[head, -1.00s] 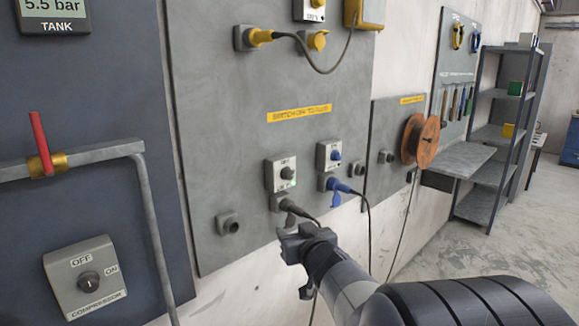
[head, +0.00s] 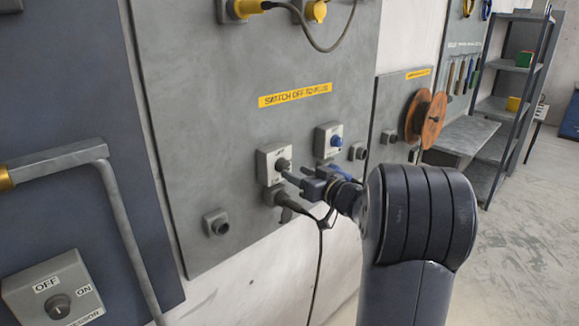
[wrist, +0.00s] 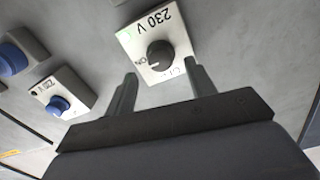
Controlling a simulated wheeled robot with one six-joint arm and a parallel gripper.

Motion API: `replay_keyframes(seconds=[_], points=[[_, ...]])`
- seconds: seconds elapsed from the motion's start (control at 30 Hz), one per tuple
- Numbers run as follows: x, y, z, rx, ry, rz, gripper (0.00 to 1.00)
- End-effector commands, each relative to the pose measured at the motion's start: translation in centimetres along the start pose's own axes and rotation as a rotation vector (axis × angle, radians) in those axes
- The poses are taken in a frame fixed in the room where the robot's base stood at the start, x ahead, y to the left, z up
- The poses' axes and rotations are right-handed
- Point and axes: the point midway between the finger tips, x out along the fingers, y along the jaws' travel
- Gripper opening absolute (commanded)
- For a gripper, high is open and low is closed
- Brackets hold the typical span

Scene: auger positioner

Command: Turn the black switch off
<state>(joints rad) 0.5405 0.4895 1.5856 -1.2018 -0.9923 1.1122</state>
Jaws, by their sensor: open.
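The black switch (head: 283,164) is a dark round knob on a light grey box on the grey wall panel (head: 225,130). It also shows in the wrist view (wrist: 160,54), on a plate marked 230 V, with a small ridge across it. My gripper (head: 291,175) is open in front of the switch box. In the wrist view its two fingers (wrist: 162,88) point at the plate, one to each side and just below the knob. The knob is not between the fingertips, and I see no contact. A black plug (head: 283,202) with a cable sits in the socket below the box.
A blue switch (head: 336,140) is on a box just right of the black one, close to my gripper. An empty grey socket (head: 216,223) is at lower left. A compressor switch box (head: 56,298) and pipe (head: 125,235) stand at left. A cable hangs below my gripper.

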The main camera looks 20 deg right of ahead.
Motion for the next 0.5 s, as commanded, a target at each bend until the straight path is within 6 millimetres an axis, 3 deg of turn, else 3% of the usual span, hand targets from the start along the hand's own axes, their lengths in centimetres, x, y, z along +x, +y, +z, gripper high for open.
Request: replay_keyframes(seconds=[0.2, 0.5], points=[[3.3, -0.1, -0.1, 0.0, 0.0, -0.001, 0.52], [4.2, 0.0, 0.0, -0.001, 0.0, 0.002, 0.52]])
